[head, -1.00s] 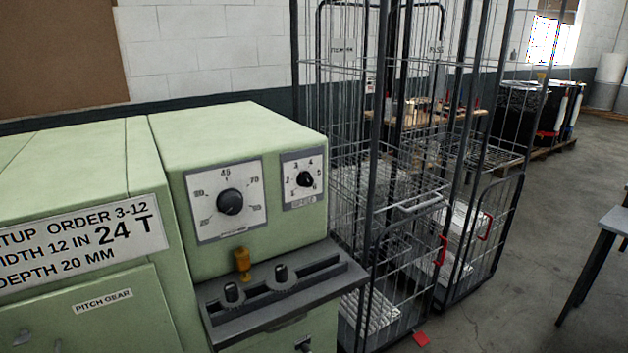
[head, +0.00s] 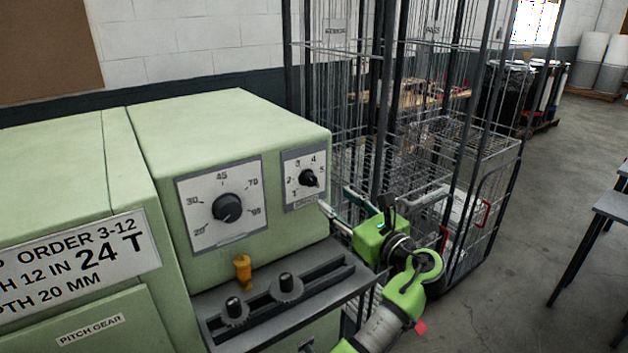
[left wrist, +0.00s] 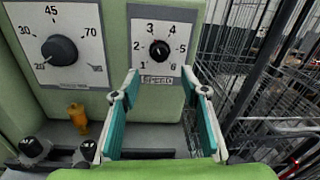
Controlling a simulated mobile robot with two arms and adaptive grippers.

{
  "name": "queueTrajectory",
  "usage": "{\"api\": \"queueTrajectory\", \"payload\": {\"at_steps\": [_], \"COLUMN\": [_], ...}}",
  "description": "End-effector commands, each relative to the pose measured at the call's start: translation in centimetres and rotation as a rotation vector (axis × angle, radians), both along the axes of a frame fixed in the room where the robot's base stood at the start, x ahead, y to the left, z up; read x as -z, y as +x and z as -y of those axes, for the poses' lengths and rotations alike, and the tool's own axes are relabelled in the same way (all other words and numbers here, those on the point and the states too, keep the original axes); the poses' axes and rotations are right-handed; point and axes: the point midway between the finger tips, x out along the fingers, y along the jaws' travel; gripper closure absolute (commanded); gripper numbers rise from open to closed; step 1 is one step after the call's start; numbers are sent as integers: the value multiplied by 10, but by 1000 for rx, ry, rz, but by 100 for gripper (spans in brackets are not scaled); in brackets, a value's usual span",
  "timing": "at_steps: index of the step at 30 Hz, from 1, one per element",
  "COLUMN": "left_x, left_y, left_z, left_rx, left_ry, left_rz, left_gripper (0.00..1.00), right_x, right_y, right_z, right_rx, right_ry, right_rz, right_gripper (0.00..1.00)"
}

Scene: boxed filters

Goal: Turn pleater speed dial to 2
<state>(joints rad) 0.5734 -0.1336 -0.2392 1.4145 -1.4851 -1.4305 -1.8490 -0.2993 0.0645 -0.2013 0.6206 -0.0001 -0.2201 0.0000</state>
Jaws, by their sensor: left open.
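The speed dial (head: 307,178) is a small black knob on a white plate numbered 1 to 6, on the front of the green pleater. It also shows in the left wrist view (left wrist: 160,50), above a "SPEED" label. I cannot read its setting for sure. My left gripper (head: 336,200) is open and empty, below and to the right of the dial in the head view. In the left wrist view its teal-padded fingers (left wrist: 160,76) stand apart, pointing toward the dial plate, with the knob between and beyond their tips. No contact with the knob shows. My right gripper is out of view.
A larger dial (head: 228,208) sits left of the speed dial. Below, an amber knob (head: 243,270) and a dark slotted ledge (head: 285,300) with two black knobs stick out. Wire cage trolleys (head: 470,150) stand close on the right. Open floor (head: 560,200) lies beyond.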

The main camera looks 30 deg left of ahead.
Motion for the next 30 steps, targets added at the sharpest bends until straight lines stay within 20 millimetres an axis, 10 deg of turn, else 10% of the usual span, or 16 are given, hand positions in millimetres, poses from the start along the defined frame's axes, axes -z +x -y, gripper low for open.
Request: {"api": "queueTrajectory", "payload": {"at_steps": [15,28,30], "left_x": [-2,1,1], "left_y": [41,45,45], "left_z": [-87,-96,-96], "left_rx": [0,1,1], "left_ry": [0,-1,-1], "left_rz": [-1,1,1], "left_gripper": [59,59,77], "right_x": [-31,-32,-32], "right_y": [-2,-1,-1], "right_z": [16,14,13], "right_rx": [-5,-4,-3], "right_ry": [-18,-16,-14], "right_rz": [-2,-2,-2], "right_gripper": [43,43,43]}}
